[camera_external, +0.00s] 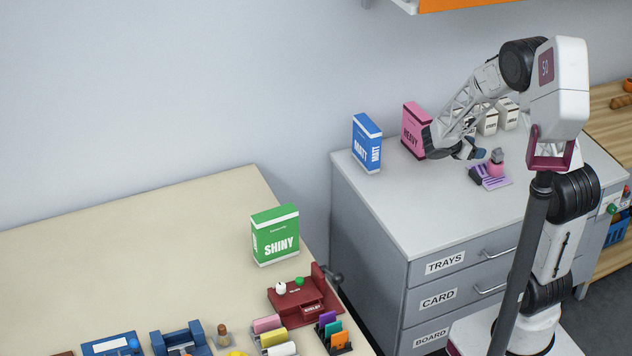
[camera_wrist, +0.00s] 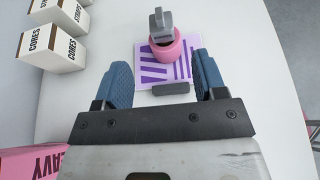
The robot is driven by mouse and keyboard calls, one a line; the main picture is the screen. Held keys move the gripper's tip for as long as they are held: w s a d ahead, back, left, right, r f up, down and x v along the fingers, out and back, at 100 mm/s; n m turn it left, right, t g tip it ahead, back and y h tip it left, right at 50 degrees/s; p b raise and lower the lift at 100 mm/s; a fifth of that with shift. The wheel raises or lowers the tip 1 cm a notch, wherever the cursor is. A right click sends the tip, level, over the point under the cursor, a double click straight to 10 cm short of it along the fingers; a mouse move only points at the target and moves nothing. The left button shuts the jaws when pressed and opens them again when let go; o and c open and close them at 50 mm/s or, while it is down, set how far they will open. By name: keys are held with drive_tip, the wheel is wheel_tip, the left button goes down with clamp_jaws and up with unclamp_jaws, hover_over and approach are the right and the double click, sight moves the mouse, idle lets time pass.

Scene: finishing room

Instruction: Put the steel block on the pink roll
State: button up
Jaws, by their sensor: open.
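The pink roll (camera_wrist: 168,52) stands on a purple-and-white striped mat on the grey cabinet top; it also shows in the external view (camera_external: 496,171). A grey block with a narrower upper part, which looks like the steel block (camera_wrist: 160,27), sits on top of the roll and appears upright; it also shows in the external view (camera_external: 497,155). Whether it rests flat on the rim or partly inside cannot be told. My gripper (camera_wrist: 164,75) is open and empty, its blue-padded fingers apart from the roll and block. In the external view my gripper (camera_external: 470,153) is left of the roll.
A dark grey bar (camera_wrist: 171,88) lies at the near edge of the striped mat (camera_wrist: 150,70). A pink HEAVY box (camera_external: 414,130), a blue MATT box (camera_external: 367,143) and white CORES boxes (camera_wrist: 52,47) stand around. The cabinet top's front (camera_external: 420,215) is clear.

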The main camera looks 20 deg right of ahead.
drive_tip(key=s+a+r+m+t+y, duration=0.1)
drive_tip(key=s+a+r+m+y, duration=0.3)
drive_tip(key=s, duration=0.6)
drive_tip(key=s+a+r+m+y, duration=0.5)
drive_tip(key=s+r+m, duration=0.3)
drive_tip(key=s, duration=0.3)
drive_tip(key=s+a+r+m+t+y, duration=0.1)
drive_tip(key=s+a+r+m+y, duration=0.3)
drive_tip(key=s, duration=0.6)
wheel_tip(320, 180, up, 3)
drive_tip(key=shift+s+a+r+m+t, duration=0.1)
drive_tip(key=shift+s+a+m+t, duration=0.2)
drive_tip(key=shift+a+m, duration=0.9)
